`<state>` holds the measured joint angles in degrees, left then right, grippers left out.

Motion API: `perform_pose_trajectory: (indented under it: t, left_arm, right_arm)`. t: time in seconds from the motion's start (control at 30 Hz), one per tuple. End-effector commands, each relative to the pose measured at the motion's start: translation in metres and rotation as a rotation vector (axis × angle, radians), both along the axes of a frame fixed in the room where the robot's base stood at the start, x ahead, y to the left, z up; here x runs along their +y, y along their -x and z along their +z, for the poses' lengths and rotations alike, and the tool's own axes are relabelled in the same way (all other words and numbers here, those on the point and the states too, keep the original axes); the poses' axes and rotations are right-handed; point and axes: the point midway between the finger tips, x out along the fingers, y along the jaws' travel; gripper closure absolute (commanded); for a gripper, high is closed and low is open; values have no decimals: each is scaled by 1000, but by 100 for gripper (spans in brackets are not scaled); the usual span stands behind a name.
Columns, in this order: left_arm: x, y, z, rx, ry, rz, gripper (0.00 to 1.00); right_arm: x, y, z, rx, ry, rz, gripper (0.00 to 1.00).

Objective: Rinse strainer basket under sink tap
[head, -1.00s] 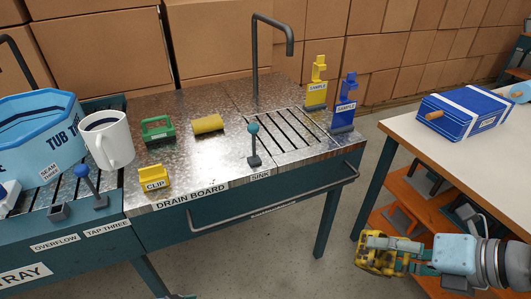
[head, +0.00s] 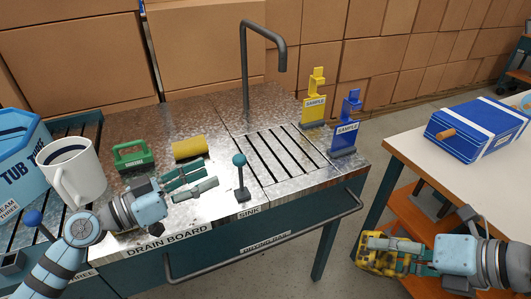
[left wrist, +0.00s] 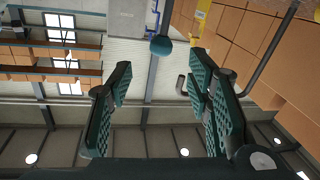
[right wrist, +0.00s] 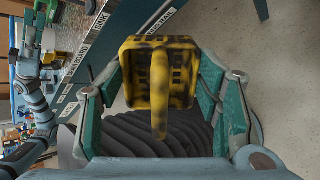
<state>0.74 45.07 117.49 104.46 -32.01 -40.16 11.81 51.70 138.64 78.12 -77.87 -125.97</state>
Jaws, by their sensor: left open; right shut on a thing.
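The strainer basket (head: 378,254), yellow with dark smudges, is held in my right gripper (head: 392,253) at the lower right of the head view, off the sink's right front. In the right wrist view the basket (right wrist: 180,75) sits between the fingers, its handle toward me. The black tap (head: 246,70) rises behind the slotted sink (head: 278,152). A lever with a blue-green ball (head: 239,160) stands at the sink's left front. My left gripper (head: 205,180) is open and empty over the drain board, just left of the lever. The ball (left wrist: 161,45) also shows ahead in the left wrist view.
A green-handled brush (head: 133,156), yellow sponge (head: 189,147) and white mug (head: 72,172) stand on the left. Yellow (head: 315,98) and blue (head: 346,125) sample stands line the sink's right edge. A rail (head: 270,245) runs along the front. A blue box (head: 476,130) lies on the right table.

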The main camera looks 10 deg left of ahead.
Motion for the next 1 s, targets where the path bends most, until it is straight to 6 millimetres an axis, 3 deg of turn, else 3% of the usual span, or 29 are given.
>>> perform_pose_trajectory:
  t: [0.1, 0.3, 0.5, 0.73, 0.77, 1.0]
  left_arm:
    - [-22, -21, 6, -2, 10, 3, 54]
    - [-56, -53, 2, 4, 4, 1, 54]
    - [-70, -66, 0, 6, 0, -1, 54]
    - [-72, -67, 0, 5, -1, -2, 54]
    - [-71, -67, 0, 5, -1, -2, 56]
    - [-71, -67, 0, 5, -1, -2, 94]
  right_arm:
    - [0, 0, 13, -1, -1, 1, 70]
    - [0, 0, 17, -1, 0, -1, 70]
    - [-1, 0, 17, -1, -1, -2, 70]
    - [-1, 0, 17, -1, -1, -3, 70]
    - [-1, 0, 17, -1, -1, -3, 70]
    - [-1, 0, 17, -1, 0, -4, 70]
